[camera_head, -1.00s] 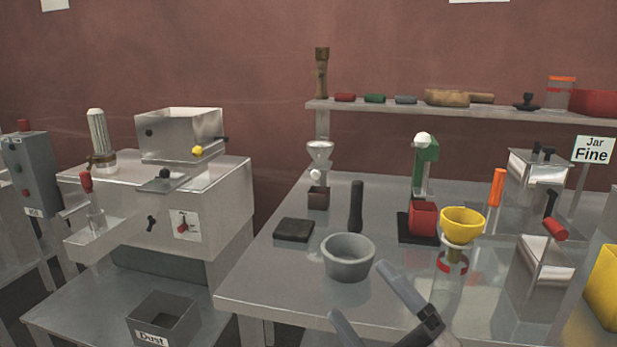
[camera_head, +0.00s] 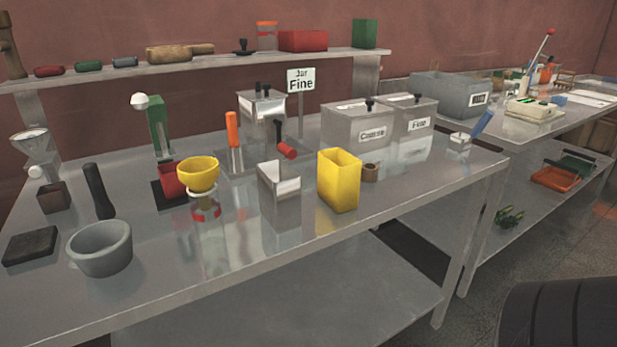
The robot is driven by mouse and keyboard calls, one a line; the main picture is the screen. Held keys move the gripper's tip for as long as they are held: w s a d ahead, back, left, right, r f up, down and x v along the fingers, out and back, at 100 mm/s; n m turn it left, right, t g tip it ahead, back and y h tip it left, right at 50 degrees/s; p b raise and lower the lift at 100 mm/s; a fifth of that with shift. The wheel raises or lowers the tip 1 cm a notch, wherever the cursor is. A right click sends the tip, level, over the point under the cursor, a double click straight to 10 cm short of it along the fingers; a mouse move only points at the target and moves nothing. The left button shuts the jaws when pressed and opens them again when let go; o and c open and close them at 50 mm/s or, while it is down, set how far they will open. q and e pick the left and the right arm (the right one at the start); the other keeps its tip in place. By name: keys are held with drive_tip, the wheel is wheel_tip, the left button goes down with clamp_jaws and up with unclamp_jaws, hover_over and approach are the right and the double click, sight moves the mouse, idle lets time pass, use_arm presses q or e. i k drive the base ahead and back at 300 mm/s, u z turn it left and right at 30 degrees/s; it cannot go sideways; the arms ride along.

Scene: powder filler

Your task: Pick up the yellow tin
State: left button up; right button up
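The yellow tin (camera_head: 339,181) is an upright, open-topped rectangular box. It stands on the metal table (camera_head: 270,246) near the front edge, right of the middle of the head view. A dark rounded shape fills the bottom right corner.
Left of the tin stands a metal box with a red-handled lever (camera_head: 279,178). Farther left are a yellow bowl (camera_head: 198,175) on a jar and a grey mortar (camera_head: 100,249). Bins labelled Coarse (camera_head: 357,126) and Fine (camera_head: 412,117) stand behind. The table front right of the tin is clear.

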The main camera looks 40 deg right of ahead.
sight(338, 172)
drive_tip(key=z, duration=1.55)
